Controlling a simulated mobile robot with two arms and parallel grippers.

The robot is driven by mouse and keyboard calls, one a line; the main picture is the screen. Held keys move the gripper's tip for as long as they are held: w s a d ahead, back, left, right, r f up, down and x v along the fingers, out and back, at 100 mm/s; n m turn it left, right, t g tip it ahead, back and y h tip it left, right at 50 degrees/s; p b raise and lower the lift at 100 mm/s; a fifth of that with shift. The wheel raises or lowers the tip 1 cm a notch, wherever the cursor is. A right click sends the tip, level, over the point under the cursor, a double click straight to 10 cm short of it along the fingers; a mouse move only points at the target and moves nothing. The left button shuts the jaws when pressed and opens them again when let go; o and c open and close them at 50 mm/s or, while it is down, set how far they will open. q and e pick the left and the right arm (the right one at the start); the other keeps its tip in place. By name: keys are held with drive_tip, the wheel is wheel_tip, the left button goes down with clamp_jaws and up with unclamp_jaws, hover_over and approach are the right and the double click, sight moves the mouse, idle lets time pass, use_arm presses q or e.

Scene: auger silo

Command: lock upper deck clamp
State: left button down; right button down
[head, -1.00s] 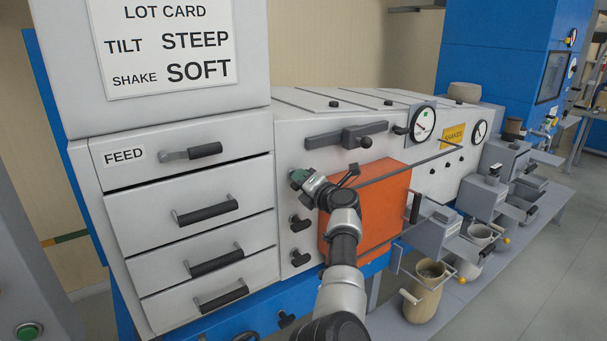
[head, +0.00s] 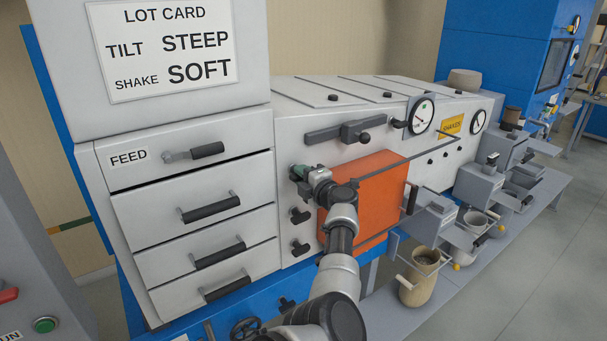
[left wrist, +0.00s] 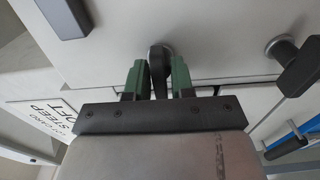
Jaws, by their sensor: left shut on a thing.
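The upper deck clamp (left wrist: 160,62) is a dark knob with a short bar handle on the grey machine front. It is the top one of a vertical row of three. My left gripper (head: 301,174) reaches it from the front and mostly hides it in the head view. In the left wrist view my left gripper (left wrist: 157,80) has its two green fingers on either side of the clamp's handle, shut on it. The middle clamp (head: 300,215) and the lower clamp (head: 301,247) stand free below. My right gripper is in neither view.
An orange panel (head: 372,200) lies just right of my left gripper. Drawers with black handles (head: 210,208) are at the left. A sliding lever (head: 345,133) is above. Spouts and a beige bucket (head: 420,278) stand at the right.

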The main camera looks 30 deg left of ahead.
use_arm(q)
drive_tip(key=shift+a+r, duration=0.15)
drive_tip(key=shift+r, duration=0.05)
drive_tip(key=c, duration=1.2)
unclamp_jaws()
drive_tip(key=shift+a, duration=0.1)
drive_tip(key=shift+o, duration=0.2)
drive_tip(key=shift+a+f, duration=0.15)
drive_tip(key=shift+f, duration=0.05)
